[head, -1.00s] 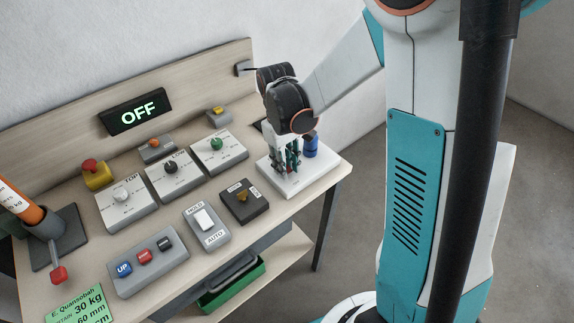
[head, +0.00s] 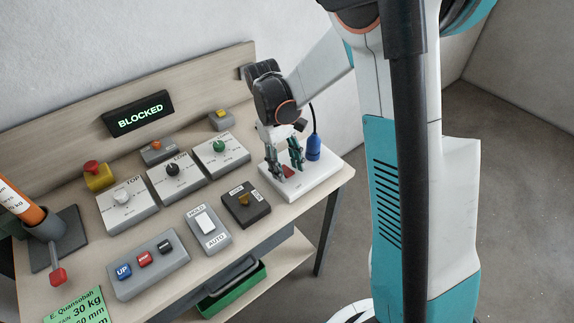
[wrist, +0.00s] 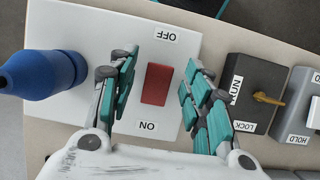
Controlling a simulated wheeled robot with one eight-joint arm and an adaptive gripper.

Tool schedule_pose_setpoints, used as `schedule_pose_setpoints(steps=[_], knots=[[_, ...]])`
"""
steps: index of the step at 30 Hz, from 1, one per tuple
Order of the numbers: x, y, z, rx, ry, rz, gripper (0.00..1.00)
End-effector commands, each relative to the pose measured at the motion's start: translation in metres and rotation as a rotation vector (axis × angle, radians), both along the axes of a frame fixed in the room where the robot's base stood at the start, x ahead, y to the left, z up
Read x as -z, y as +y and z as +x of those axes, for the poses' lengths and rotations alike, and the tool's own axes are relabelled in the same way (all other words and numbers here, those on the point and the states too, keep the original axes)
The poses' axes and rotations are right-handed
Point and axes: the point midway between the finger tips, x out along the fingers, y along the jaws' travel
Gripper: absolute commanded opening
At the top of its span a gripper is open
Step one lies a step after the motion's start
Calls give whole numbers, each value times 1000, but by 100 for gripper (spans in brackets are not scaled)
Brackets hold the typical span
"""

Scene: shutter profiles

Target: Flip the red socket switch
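The red socket switch (wrist: 157,85) is a rocker on a white plate (wrist: 60,125), between an OFF label and an ON label in the wrist view. In the head view the red switch (head: 289,171) shows partly between my fingers, and the plate (head: 318,183) lies at the bench's right end. My gripper (wrist: 160,78) is open over the plate, one finger on each side of the switch, holding nothing. It also shows in the head view (head: 287,168). I cannot tell whether the fingertips touch the plate. The display (head: 138,113) reads BLOCKED.
A blue plug (head: 313,146) with a cable stands on the plate beside my gripper. A dark LOCK/RUN box (head: 245,203) with a yellow lever and a HOLD/AUTO switch (head: 207,228) lie to the left. Three dial boxes stand behind. A green tray (head: 233,285) sits below.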

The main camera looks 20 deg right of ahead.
Motion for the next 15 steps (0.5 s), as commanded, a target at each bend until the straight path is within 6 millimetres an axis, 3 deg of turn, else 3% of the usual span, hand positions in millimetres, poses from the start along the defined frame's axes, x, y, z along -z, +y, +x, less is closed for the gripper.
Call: schedule_pose_setpoints(steps=[8, 15], knots=[[-14, 2, 5, 0, 0, 0, 45], [-57, 7, 21, 0, 0, 0, 45]])
